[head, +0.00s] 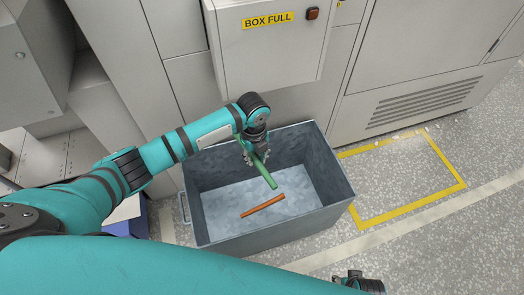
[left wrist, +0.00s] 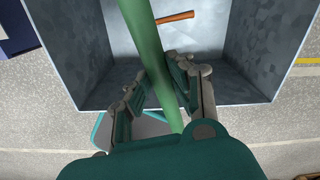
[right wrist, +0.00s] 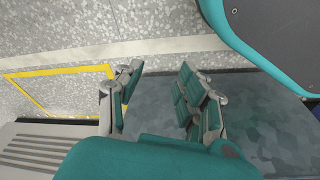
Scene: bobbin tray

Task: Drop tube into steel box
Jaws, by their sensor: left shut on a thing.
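The grey steel box (head: 338,181) stands open on the floor, and its walls also show in the left wrist view (left wrist: 250,83). My left gripper (head: 256,158) is over the box opening, shut on a green tube (head: 265,175). The tube slants down toward the box and runs between the fingers in the left wrist view (left wrist: 145,35). An orange-brown tube (head: 262,206) lies on the box floor, and shows in the left wrist view (left wrist: 175,17). My right gripper (right wrist: 160,88) is open, with nothing seen between its fingers; only part shows at the head view's bottom edge.
A grey cabinet with a yellow "BOX FULL" label (head: 268,20) stands behind the box. A vented panel (head: 425,103) is at the right. A yellow floor outline (head: 400,213) frames bare floor right of the box. A blue-and-white object (head: 137,219) is at its left.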

